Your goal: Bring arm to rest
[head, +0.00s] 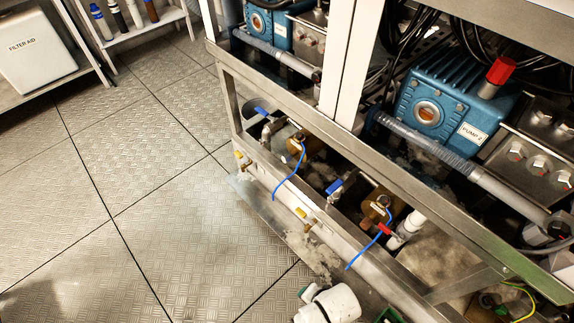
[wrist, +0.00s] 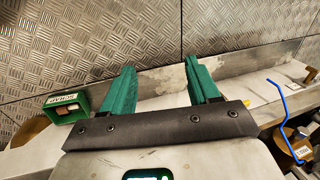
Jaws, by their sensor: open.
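My gripper (wrist: 159,70) shows in the wrist view with its two green fingers spread wide apart. Nothing is between them. The fingers are seen over the pale lower beam of the machine frame (wrist: 152,82) and the tread-plate floor; whether they touch the beam cannot be told. In the head view a white rounded part of my arm (head: 332,304) shows at the bottom edge; the fingers cannot be made out clearly there.
A green box labelled SCRAP (wrist: 66,106) is left of the fingers. A blue wire (wrist: 284,104) hangs at right. In the head view, valves with blue handles (head: 335,187) and blue pumps (head: 440,100) fill the frame. The tread-plate floor (head: 110,200) at left is clear.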

